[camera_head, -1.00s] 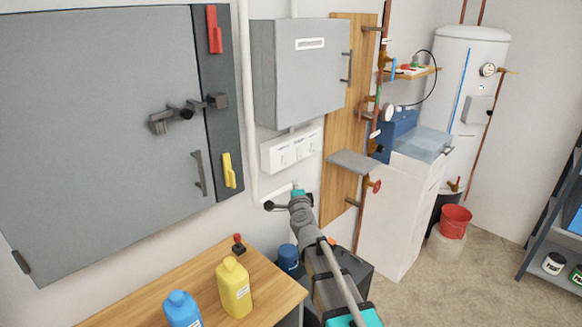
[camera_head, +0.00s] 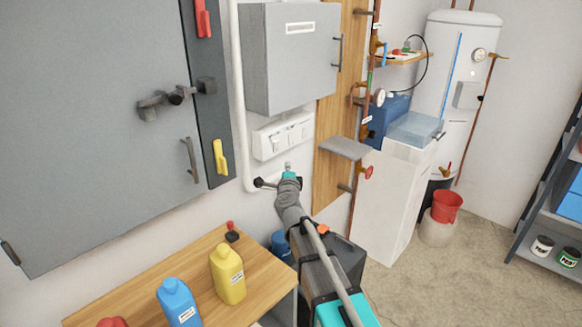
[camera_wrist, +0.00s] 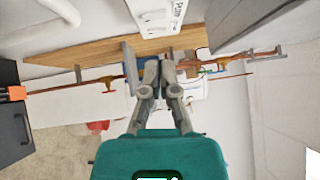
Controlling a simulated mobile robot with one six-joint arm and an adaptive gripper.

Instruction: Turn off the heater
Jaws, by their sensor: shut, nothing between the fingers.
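The white switch panel (camera_head: 283,136) with several rocker switches is on the wall below a grey box. In the wrist view, the panel (camera_wrist: 158,17) is at the top edge with partly readable lettering. A white cylindrical tank (camera_head: 455,75), seemingly the heater, stands in the back right corner. My gripper (camera_head: 288,166) is just below the panel in the head view and appears apart from it. In the wrist view, my gripper (camera_wrist: 160,58) is shut and empty, its fingertips together below the panel. Which switch belongs to the heater is too small to read.
The large grey cabinet (camera_head: 90,110) fills the left. A grey shelf (camera_head: 346,148) and copper pipe with a red valve (camera_head: 368,172) are right of the gripper. The wooden table (camera_head: 205,275) holds yellow and blue bottles.

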